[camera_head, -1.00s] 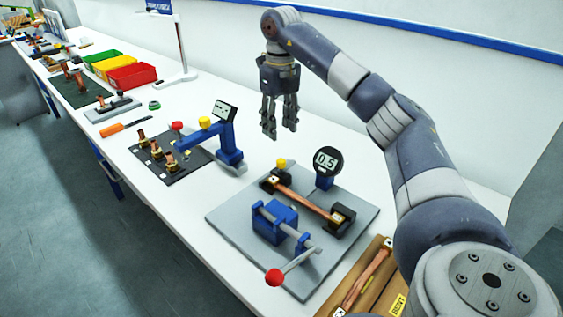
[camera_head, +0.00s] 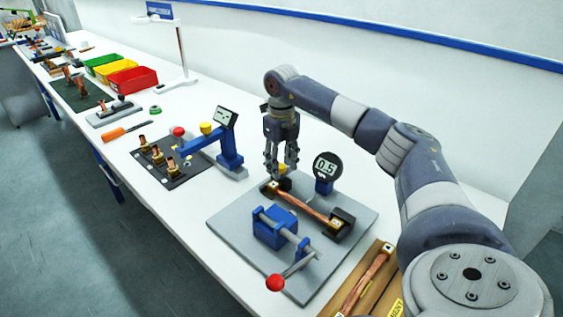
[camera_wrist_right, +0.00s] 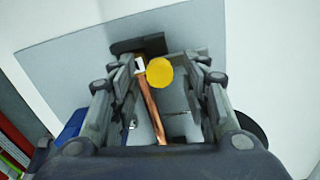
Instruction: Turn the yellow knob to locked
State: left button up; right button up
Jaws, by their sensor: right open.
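The yellow knob (camera_wrist_right: 160,72) is a round cap at the back end of the grey fixture plate (camera_head: 232,222). In the right wrist view it shows between my two fingers, nearer the right one. In the head view my right gripper (camera_head: 281,170) points down over the knob and hides most of it. The gripper is open, and I cannot tell whether a finger touches the knob. A copper bar (camera_head: 308,206) lies in the fixture's black holders beside the knob. My left gripper is not in view.
A round gauge (camera_head: 326,168) reading 0.5 stands close right of my gripper. A blue clamp (camera_head: 275,228) with a red-ended lever (camera_head: 275,283) is in front. A blue stand (camera_head: 229,146) with another yellow cap (camera_head: 207,128) is to the left. A wooden tray (camera_head: 350,303) lies at the front.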

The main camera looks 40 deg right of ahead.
grip_shut()
